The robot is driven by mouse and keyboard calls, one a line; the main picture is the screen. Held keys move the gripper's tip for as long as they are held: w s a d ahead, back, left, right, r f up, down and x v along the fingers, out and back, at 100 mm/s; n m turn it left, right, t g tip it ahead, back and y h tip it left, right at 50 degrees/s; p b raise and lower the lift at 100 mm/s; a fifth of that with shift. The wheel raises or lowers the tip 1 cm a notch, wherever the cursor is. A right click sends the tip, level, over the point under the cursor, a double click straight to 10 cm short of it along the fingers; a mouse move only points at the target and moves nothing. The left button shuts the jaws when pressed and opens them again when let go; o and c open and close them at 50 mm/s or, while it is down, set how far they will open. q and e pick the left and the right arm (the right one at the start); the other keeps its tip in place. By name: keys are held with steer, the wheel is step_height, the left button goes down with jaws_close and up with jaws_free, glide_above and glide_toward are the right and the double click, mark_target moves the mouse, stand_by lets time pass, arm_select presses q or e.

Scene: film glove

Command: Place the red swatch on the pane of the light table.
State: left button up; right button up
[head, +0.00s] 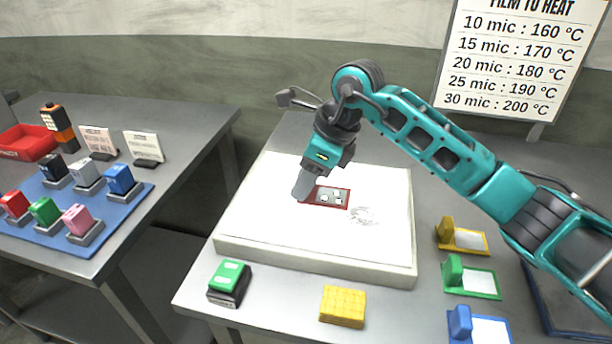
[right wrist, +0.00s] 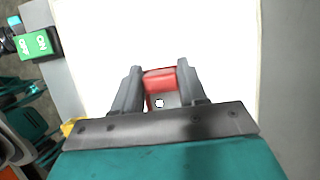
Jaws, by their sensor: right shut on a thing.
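The red swatch (head: 340,197) is a flat red-framed plate with a grey, marked middle. It is at the white pane (head: 265,215) of the light table (head: 315,261) in the head view; whether it touches the pane I cannot tell. My right gripper (head: 302,190) is shut on the swatch's red grip block, which shows between the fingers in the right wrist view (right wrist: 159,79). The fingers hide part of the swatch. My left gripper is not in view.
Yellow (head: 462,237), green (head: 471,279) and blue (head: 478,326) swatches lie right of the light table. A green-topped switch box (head: 229,283) and a yellow block (head: 343,306) sit in front. A side table at left holds a blue mat (head: 50,229) with several coloured blocks.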

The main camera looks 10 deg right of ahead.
mark_target(331, 197)
steer(key=shift+f, duration=0.25)
steer(key=o, duration=1)
steer(key=shift+r, duration=0.1)
steer(key=shift+r, duration=0.25)
steer(key=v, duration=1.2)
steer(key=shift+f, duration=0.1)
